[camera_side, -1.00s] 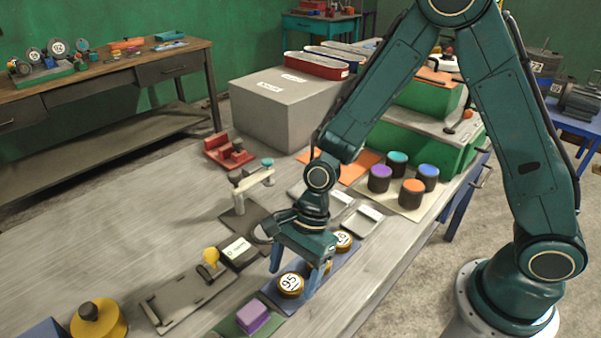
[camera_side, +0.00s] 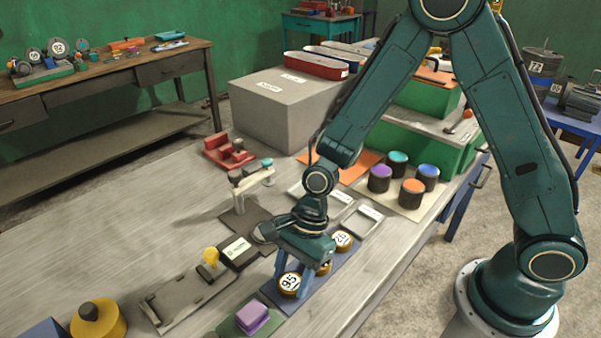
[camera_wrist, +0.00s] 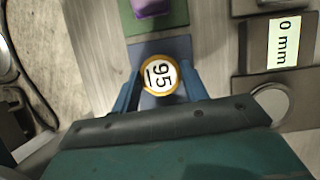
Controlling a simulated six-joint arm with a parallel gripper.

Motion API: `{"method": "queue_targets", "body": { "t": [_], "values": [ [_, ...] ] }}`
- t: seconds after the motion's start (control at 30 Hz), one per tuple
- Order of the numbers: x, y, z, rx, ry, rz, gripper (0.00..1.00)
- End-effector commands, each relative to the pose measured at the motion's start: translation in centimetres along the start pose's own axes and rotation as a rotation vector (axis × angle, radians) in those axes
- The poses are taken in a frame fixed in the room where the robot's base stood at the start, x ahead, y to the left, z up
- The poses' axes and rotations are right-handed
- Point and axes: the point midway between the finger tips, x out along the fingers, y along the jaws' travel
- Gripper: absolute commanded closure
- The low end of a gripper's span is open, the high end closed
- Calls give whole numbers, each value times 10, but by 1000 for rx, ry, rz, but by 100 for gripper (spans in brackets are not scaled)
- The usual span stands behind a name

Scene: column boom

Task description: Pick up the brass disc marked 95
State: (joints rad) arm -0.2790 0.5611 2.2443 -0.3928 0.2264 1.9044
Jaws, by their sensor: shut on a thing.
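The brass disc marked 95 (camera_side: 289,284) has a white face and a gold rim. It is at the near end of the blue mat (camera_side: 318,286). My gripper (camera_side: 292,277) points down at it with its blue fingers low, one on each side. In the wrist view the disc (camera_wrist: 159,74) sits between the two fingertips (camera_wrist: 160,84), and the jaws are shut on it. I cannot tell whether it is clear of the mat. A second brass disc marked 26 (camera_side: 341,240) lies at the mat's far end. Another disc between them is mostly hidden behind my gripper.
A purple block (camera_side: 252,317) on a green mat stands just in front. A black gauge box (camera_side: 238,252) with a label is left of my gripper. White trays (camera_side: 361,218) and several dark pots with coloured lids (camera_side: 397,164) stand behind.

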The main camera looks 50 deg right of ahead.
Motion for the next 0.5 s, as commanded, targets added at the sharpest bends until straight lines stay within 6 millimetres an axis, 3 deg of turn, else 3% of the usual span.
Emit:
{"method": "queue_targets", "body": {
  "t": [0.5],
  "values": [
    [-10, -1, 5, -1, -2, -4, 89]
  ]
}}
